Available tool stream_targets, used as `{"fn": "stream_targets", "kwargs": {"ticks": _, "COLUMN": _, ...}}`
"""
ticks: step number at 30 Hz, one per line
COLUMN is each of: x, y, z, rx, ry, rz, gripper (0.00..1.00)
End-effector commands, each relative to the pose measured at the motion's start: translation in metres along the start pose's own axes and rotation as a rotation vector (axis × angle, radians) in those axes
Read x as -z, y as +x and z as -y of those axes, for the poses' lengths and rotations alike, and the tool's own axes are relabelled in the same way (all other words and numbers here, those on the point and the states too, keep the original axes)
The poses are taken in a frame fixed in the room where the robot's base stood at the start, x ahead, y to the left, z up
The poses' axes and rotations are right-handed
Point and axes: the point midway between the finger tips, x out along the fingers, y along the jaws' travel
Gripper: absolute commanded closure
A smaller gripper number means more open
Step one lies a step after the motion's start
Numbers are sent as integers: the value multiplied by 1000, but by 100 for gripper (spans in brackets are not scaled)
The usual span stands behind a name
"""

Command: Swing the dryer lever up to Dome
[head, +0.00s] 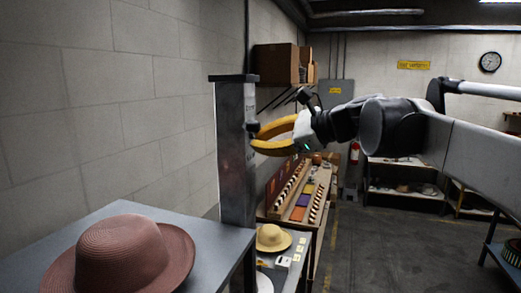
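A grey upright post (235,155) stands at the right end of a grey bench, with small lettering on its right face that is too small to read. A short dark knob (252,127) sticks out from that face near the top; it looks like the dryer lever's end. My gripper (256,139) has yellow curved fingers and reaches in from the right. Its fingertips are close to the post, just below and beside the knob. I cannot tell whether they touch it. The fingertips look near each other, but the gap between them is unclear.
A reddish-brown hat (120,255) lies on the grey bench (205,243) at the front left. A straw hat (271,238) sits on a lower surface behind the post. A long wooden display (300,195) runs back along the wall. Floor (400,240) is open at right.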

Motion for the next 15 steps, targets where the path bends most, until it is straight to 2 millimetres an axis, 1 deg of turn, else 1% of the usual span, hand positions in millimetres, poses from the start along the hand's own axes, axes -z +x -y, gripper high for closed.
{"fn": "stream_targets", "kwargs": {"ticks": 1, "x": -5, "y": -2, "z": 4, "rx": -1, "ry": 0, "rz": 2, "gripper": 100}}
{"fn": "stream_targets", "kwargs": {"ticks": 6, "x": -14, "y": -5, "z": 13, "rx": -2, "ry": 0, "rz": 3, "gripper": 100}}
{"fn": "stream_targets", "kwargs": {"ticks": 15, "x": -24, "y": -8, "z": 26, "rx": -2, "ry": -1, "rz": 4, "gripper": 100}}
